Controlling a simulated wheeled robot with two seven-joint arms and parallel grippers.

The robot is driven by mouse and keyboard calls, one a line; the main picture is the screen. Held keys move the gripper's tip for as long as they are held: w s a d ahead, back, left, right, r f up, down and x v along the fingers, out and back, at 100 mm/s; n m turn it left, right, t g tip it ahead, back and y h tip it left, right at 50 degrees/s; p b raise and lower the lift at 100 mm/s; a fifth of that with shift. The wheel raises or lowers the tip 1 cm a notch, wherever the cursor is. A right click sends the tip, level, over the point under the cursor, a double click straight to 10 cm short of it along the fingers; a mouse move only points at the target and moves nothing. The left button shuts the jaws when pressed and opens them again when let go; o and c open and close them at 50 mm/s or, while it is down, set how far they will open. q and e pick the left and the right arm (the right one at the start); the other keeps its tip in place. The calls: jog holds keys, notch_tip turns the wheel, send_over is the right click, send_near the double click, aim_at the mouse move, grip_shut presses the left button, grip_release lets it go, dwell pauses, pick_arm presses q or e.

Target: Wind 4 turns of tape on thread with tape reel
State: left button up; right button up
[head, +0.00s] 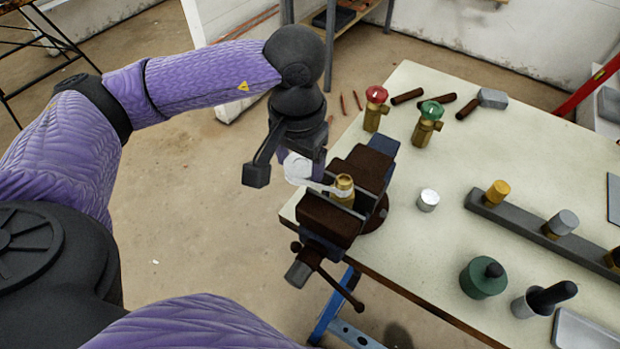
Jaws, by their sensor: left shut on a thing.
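A brass threaded fitting (343,187) stands upright in the jaws of a dark vise (330,216) at the table's left edge. My left gripper (287,168) is shut on the white tape reel (299,167), just left of the fitting. A pale strip of tape (325,187) runs from the reel to the fitting. How many wraps lie on the thread is too small to tell. The gripper partly hides the reel. My right gripper is not in view.
Red-topped (376,94) and green-topped (431,111) brass valves stand behind the vise on the table (420,250). A silver cap (428,200) is right of the vise. A grey rack (525,226) with fittings, a green pot (480,281) and a brush-like tool (545,297) are further right.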

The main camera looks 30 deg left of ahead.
pick_arm(q)
jog(key=w+d, duration=0.1)
jog(key=w, duration=0.1)
jog(key=w+d+b, duration=0.1)
jog(key=w+d, duration=0.1)
jog(key=w, duration=0.1)
jog(key=w+d+b, duration=0.1)
jog(key=w+d, duration=0.1)
jog(key=shift+w+f, duration=0.1)
jog(key=shift+w, duration=0.1)
jog(key=d, duration=0.4)
jog(key=s+d+p, duration=0.1)
jog(key=s+d, duration=0.3)
jog(key=s, duration=0.5)
jog(key=s+a, duration=0.2)
jog(key=s+a+b, duration=0.1)
jog(key=s+a, duration=0.1)
jog(key=a, duration=0.1)
jog(key=shift+f, duration=0.1)
jog(key=shift+s+a+r, duration=0.2)
jog(key=shift+a+r, duration=0.35)
jog(key=shift+a, duration=0.1)
notch_tip(320, 180, up, 8)
jog(key=p, duration=0.5)
